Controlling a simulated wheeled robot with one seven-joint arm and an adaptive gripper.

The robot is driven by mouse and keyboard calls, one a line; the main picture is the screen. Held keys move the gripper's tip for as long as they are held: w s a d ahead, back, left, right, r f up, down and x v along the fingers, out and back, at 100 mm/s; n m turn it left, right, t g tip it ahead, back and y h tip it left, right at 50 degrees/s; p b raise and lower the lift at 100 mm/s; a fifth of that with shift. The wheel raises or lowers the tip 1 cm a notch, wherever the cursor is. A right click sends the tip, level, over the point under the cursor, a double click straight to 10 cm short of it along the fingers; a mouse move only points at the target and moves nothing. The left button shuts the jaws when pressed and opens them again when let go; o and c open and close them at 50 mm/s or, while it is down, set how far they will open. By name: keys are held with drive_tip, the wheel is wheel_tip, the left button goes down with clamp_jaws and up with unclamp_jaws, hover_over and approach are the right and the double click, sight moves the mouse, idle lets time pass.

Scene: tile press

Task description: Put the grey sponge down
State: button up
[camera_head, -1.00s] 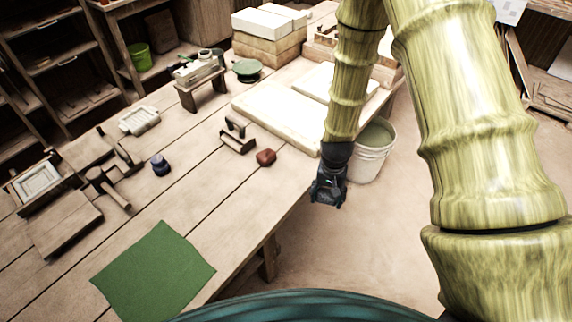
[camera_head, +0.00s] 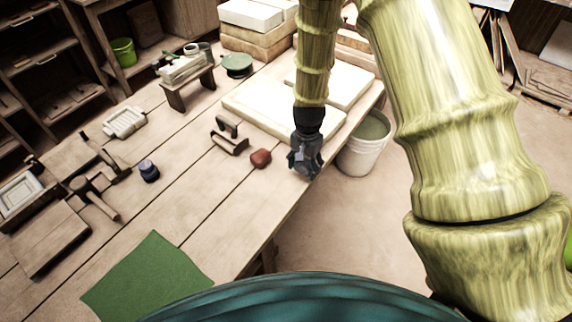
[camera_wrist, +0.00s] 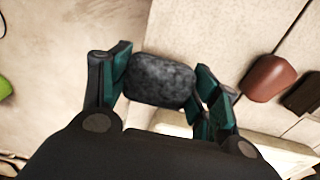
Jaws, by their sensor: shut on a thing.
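The grey sponge (camera_wrist: 162,80) is a dark, mottled, rounded block in the wrist view. It sits between the fingers of my gripper (camera_wrist: 163,84), which is shut on it. In the head view my gripper (camera_head: 304,166) points down at the right edge of the wooden table (camera_head: 205,205). The sponge cannot be made out clearly there. The wrist view shows pale floor on the left and tabletop on the right beyond the sponge. Height above the table is hard to tell.
A reddish-brown lump (camera_head: 260,158) lies just left of my gripper, beside a wooden tool (camera_head: 229,143). A white bucket (camera_head: 363,150) stands on the floor to the right. Pale slabs (camera_head: 245,108) lie behind. The tabletop between the lump and the green cloth (camera_head: 148,278) is clear.

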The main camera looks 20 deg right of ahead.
drive_tip(key=p, duration=0.1)
hover_over(286, 173)
drive_tip(key=shift+f, duration=0.3)
drive_tip(key=shift+f+p, duration=0.8)
drive_tip(key=shift+f, duration=0.95)
drive_tip(key=shift+f, duration=0.15)
drive_tip(key=o, duration=1.3)
drive_tip(key=shift+o, duration=0.2)
wheel_tip(286, 173, up, 12)
drive_tip(key=b, duration=0.3)
